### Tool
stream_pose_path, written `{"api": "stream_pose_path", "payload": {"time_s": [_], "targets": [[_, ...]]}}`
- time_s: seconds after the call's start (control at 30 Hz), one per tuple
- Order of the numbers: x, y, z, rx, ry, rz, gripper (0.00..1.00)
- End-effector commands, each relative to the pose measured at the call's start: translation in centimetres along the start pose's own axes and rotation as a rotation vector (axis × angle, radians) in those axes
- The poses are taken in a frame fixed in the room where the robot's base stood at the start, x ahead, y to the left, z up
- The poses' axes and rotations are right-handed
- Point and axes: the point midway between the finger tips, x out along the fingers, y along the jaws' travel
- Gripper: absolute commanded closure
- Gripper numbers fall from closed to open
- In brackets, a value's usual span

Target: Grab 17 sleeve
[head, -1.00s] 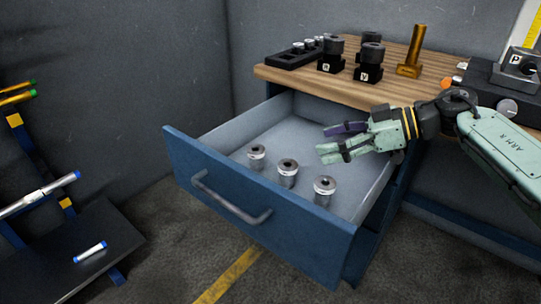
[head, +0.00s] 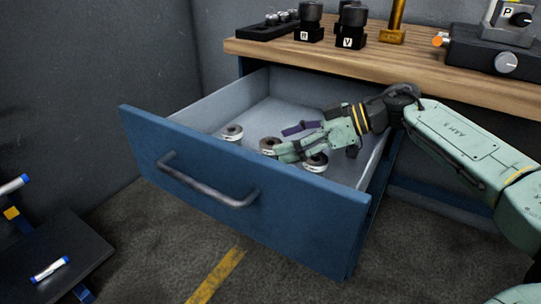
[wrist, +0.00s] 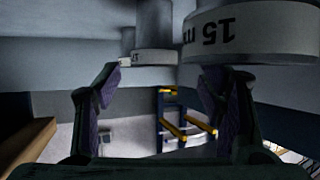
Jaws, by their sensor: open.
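Three grey sleeves with dark bores stand in the open blue drawer (head: 240,190): a left sleeve (head: 229,132), a middle sleeve (head: 269,144) and a right sleeve (head: 316,164). My gripper (head: 288,142) is low in the drawer, open and empty, its fingers reaching left towards the middle sleeve and partly hiding the right one. The wrist view is upside down. There, a close sleeve (wrist: 255,35) marked 15 is at the right, by one finger. A farther sleeve (wrist: 153,35) is between the fingers (wrist: 160,84); its partly seen label looks like 17, but I cannot be sure.
The wooden bench (head: 400,68) behind the drawer bears a dark tray (head: 268,28), blocks marked R (head: 307,35) and V (head: 350,42), a brass piece (head: 394,25) and a block marked P (head: 507,20). The drawer walls closely bound my gripper. A dark stand (head: 40,260) is at left.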

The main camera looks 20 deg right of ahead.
Motion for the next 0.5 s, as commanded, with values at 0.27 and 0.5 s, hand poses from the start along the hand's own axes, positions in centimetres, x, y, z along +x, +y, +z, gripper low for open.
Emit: {"api": "stream_pose_path", "payload": {"time_s": [0.27, 0.5], "targets": [[4.1, 0.6, 0.2, -0.001, -0.001, -0.003, 0.37], [5.0, 0.6, 0.1, 0.0, 0.0, 0.0, 0.37]]}}
